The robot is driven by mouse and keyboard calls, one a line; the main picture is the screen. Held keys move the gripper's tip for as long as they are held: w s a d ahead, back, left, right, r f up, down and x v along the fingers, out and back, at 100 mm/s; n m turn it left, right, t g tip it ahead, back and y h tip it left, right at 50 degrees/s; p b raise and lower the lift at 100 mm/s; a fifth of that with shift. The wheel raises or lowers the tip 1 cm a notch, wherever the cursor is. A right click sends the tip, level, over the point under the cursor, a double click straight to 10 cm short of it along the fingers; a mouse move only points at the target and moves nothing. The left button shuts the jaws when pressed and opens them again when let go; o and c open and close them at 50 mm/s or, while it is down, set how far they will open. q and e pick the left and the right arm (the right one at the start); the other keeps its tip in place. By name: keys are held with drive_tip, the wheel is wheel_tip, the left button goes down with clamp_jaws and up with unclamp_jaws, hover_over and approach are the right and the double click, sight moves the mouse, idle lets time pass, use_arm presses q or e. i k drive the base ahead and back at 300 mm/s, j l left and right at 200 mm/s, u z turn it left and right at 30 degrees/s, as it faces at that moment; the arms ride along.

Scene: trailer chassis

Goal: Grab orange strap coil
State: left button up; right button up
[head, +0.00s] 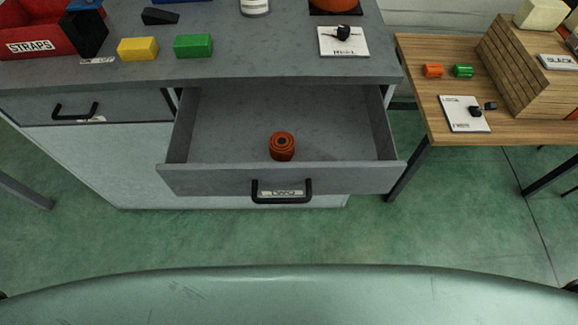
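An orange strap coil (282,146) sits inside the open drawer (230,125) of the grey workbench, near the drawer's front wall and about midway across. It looks like a short, dark orange roll with a ringed top. The drawer is pulled out and holds nothing else that I can see. Neither of my grippers is in the head view.
The benchtop (240,60) holds a red STRAPS bin (35,35), a yellow block (138,49) and a green block (193,46). A wooden table (520,130) at the right carries small orange and green rolls. Green floor is clear before the drawer.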

sight(281, 143)
drive_tip(key=k+l+z, duration=0.3)
drive_tip(key=l, duration=0.4)
drive_tip(key=k+l+z, duration=0.15)
drive_tip(key=k+l, duration=0.15)
